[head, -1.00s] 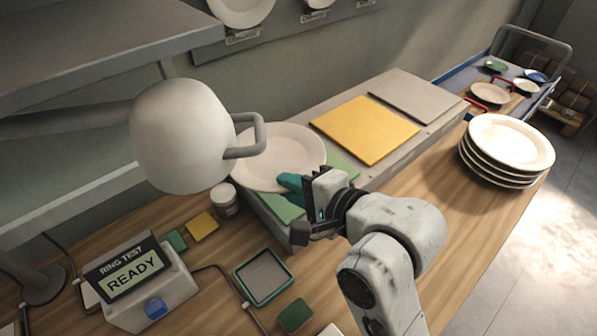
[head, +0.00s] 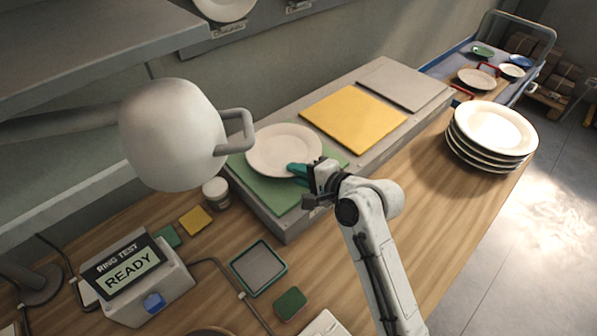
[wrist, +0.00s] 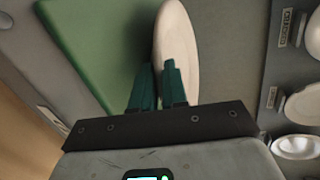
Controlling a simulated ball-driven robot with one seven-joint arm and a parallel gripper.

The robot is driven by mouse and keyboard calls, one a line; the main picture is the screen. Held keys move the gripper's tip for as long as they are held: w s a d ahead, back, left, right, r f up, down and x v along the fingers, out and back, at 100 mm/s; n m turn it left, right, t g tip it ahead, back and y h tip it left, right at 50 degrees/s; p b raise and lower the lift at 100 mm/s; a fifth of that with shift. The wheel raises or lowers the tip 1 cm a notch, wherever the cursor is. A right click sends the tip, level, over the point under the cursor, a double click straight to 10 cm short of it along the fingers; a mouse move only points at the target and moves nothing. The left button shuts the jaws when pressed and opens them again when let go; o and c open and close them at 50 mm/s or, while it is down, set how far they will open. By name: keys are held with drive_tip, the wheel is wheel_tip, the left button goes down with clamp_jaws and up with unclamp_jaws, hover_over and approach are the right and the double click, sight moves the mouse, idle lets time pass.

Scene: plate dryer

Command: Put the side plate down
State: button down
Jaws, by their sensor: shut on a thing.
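The side plate (head: 284,150) is round and off-white. In the head view it is over the green mat (head: 270,195), at the left end of a raised grey platform. My gripper (head: 298,171) is shut on the plate's near right rim with its teal fingers. The wrist view shows the plate (wrist: 178,35) narrow and foreshortened between the fingers of my gripper (wrist: 158,78), with the green mat (wrist: 95,45) beyond it. I cannot tell whether the plate touches the mat.
The platform also bears a yellow mat (head: 353,121) and a grey mat (head: 404,86). A stack of plates (head: 492,135) stands at right on the wooden bench. A ring test box (head: 140,280), a jar (head: 216,191) and a lamp (head: 172,135) are at left. Bench between platform and stack is clear.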

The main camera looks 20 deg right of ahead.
drive_tip(key=shift+f, duration=0.25)
drive_tip(key=c, duration=1.4)
unclamp_jaws()
drive_tip(key=shift+s, duration=0.1)
drive_tip(key=b+v, duration=0.1)
drive_tip(key=v, duration=1.1)
